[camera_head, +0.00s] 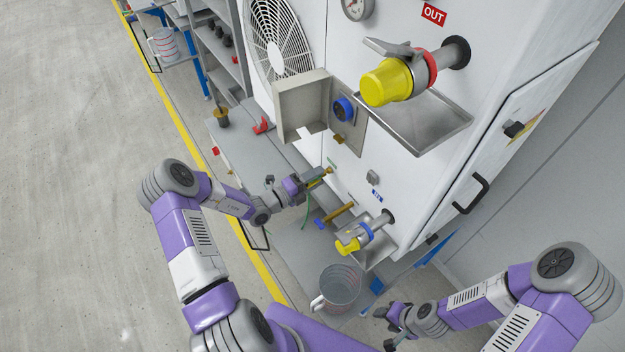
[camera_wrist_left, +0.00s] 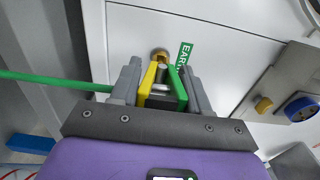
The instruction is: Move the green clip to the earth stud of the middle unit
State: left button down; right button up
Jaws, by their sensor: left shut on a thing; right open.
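My left gripper (camera_head: 316,177) is shut on the green clip, close to the front of the white unit. In the left wrist view the clip (camera_wrist_left: 175,82) has one green and one yellow handle between the fingers (camera_wrist_left: 163,95). The brass earth stud (camera_wrist_left: 160,54) shows just beyond the clip, beside a green EARTH label (camera_wrist_left: 184,52). I cannot tell whether the clip's jaws touch the stud. A green cable (camera_wrist_left: 55,82) runs from the clip to the left. My right gripper (camera_head: 392,325) is open and empty at the lower right, away from the unit.
A yellow-capped outlet (camera_head: 388,82) and metal drip tray (camera_head: 440,125) jut out above. A lower yellow-capped valve (camera_head: 349,245) and a clear jug (camera_head: 341,286) are below right of my left gripper. An open metal box (camera_head: 300,103) stands above it. Floor at left is free.

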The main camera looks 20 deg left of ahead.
pick_arm(q)
jog(key=shift+s+p, duration=0.1)
jog(key=shift+p, duration=0.75)
dwell(1.9)
jog(key=shift+w+d, duration=0.35)
jog(key=shift+w, duration=0.1)
dwell(0.4)
jog(key=shift+c, duration=2.3)
grip_release()
jog(key=p+v, duration=0.1)
jog(key=v, duration=0.6)
jog(key=shift+s, duration=0.25)
jog(key=shift+a, duration=0.1)
